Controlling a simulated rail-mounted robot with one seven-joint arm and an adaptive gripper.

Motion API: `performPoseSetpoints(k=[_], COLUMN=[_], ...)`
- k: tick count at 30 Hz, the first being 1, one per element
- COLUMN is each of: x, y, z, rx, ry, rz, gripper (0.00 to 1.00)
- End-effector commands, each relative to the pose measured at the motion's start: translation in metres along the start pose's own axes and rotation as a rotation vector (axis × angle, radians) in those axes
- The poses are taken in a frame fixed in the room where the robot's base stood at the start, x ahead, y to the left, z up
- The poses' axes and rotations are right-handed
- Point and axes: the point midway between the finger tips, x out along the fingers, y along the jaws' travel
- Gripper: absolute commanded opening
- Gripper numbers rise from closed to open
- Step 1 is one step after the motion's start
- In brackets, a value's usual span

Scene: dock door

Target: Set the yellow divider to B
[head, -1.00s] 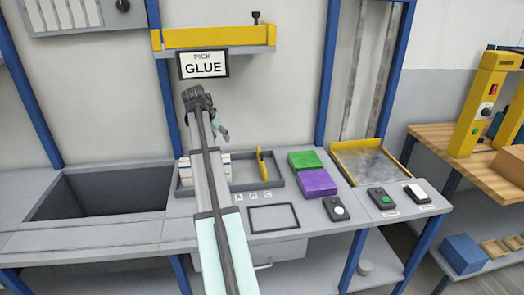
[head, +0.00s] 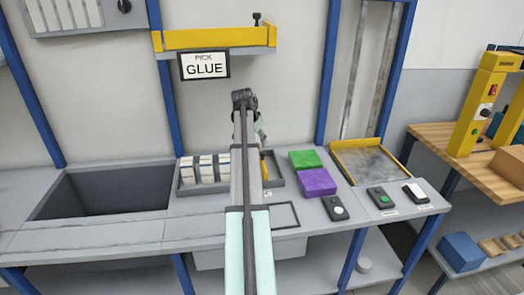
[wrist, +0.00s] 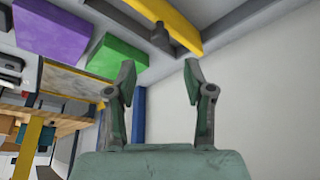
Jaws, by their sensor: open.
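The yellow divider (head: 264,165) stands in the grey tray (head: 277,183), mostly hidden behind my arm in the head view. In the wrist view a long yellow bar, which looks like the divider (wrist: 172,22), runs across the top, apart from my fingers, with a dark knob beside it. My gripper (wrist: 159,78) is open and empty, its two fingers spread. In the head view it is largely hidden behind my arm, above the back of the tray. My arm also covers the A, B, C labels, so I cannot tell the divider's letter.
White items (head: 206,168) fill the tray's left part. A green block (head: 304,159) and a purple block (head: 318,182) lie right of the tray. A yellow shelf (head: 213,36) with a GLUE sign (head: 204,66) hangs above. A sunken bin (head: 105,190) lies left.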

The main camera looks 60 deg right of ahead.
Motion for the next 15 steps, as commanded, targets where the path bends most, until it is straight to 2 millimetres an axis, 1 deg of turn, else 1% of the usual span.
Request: performPoseSetpoints(k=[1,3,7,12,15], x=[0.011,0.024,0.048,0.070,0.078], y=[0.000,0.000,0.000,-0.001,-0.001], z=[-0.001,0.000,0.000,0.000,0.000], rx=[0.000,0.000,-0.001,-0.001,0.000], ry=[-0.002,-0.002,-0.002,-0.001,0.000], rz=[0.001,0.002,0.001,0.000,0.000], gripper=[0.53,0.53,0.53,0.53,0.53])
